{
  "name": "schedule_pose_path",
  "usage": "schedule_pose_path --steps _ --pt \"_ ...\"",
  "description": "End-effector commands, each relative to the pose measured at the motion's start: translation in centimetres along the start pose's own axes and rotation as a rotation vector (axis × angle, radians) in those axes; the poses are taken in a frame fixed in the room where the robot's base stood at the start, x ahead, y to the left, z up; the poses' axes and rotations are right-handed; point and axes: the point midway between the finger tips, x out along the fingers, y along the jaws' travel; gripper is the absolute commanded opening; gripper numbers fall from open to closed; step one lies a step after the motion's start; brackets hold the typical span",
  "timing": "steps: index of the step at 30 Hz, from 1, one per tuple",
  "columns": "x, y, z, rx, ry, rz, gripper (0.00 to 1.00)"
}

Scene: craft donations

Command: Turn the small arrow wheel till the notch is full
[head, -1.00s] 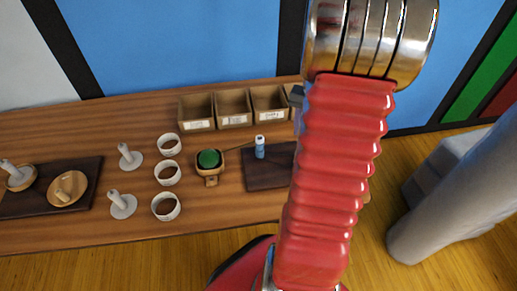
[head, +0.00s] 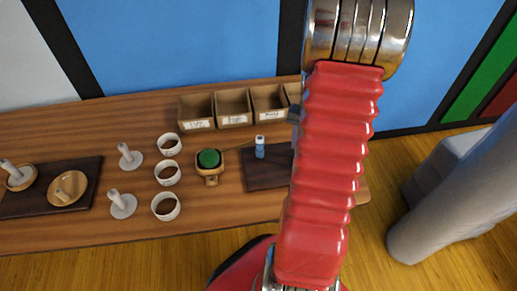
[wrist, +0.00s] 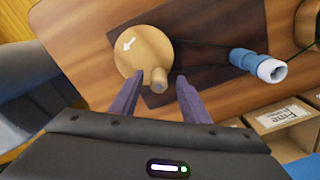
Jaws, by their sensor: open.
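In the wrist view a round wooden wheel (wrist: 142,50) with a white arrow lies on a dark board (wrist: 205,65). A short wooden peg (wrist: 159,80) stands at its near edge. My gripper (wrist: 156,84) is open, its two purple fingers on either side of the peg, with gaps showing. The wheel is hidden behind my arm in the head view. A blue and white cylinder (head: 260,147) stands on the board; it also shows in the wrist view (wrist: 258,66), with thin dark lines running between it and the wheel. I cannot make out a notch.
A green ball (head: 208,158) sits in a wooden holder left of the board. Three white cups (head: 166,207), white pegged stands (head: 123,206) and a dark tray (head: 88,182) with round wooden pieces are further left. Labelled wooden boxes (head: 234,120) line the back.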

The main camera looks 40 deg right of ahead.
Motion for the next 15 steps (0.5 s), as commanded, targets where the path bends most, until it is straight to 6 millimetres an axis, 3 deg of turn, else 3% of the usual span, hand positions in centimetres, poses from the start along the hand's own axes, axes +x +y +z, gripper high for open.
schedule_pose_path --steps 6,15 --pt "1.4 0.0 0.0 0.000 -0.001 0.000 0.42" --pt "1.7 0.0 0.0 0.001 0.001 0.000 0.42"
